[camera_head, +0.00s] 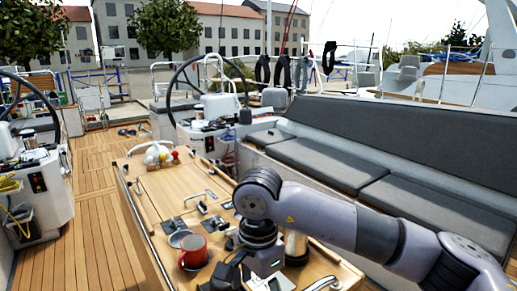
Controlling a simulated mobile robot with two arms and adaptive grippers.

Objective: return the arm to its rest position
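My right arm reaches in from the right over the wooden cockpit table (165,205), bent at the elbow and wrist. Its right gripper (228,277) is dark and low in the picture, over the near part of the table. Its fingers are small and dark, so I cannot tell whether they are open or shut. A red mug (193,254) stands just left of the gripper, with a small round metal dish (180,238) behind it. I cannot tell whether the gripper touches the mug. My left gripper is not in view.
Metal fittings lie mid-table. A grey cushioned bench (315,161) runs along the right, partly behind my arm. Steering wheels (190,85) stand behind. The wooden deck (95,215) left of the table is clear.

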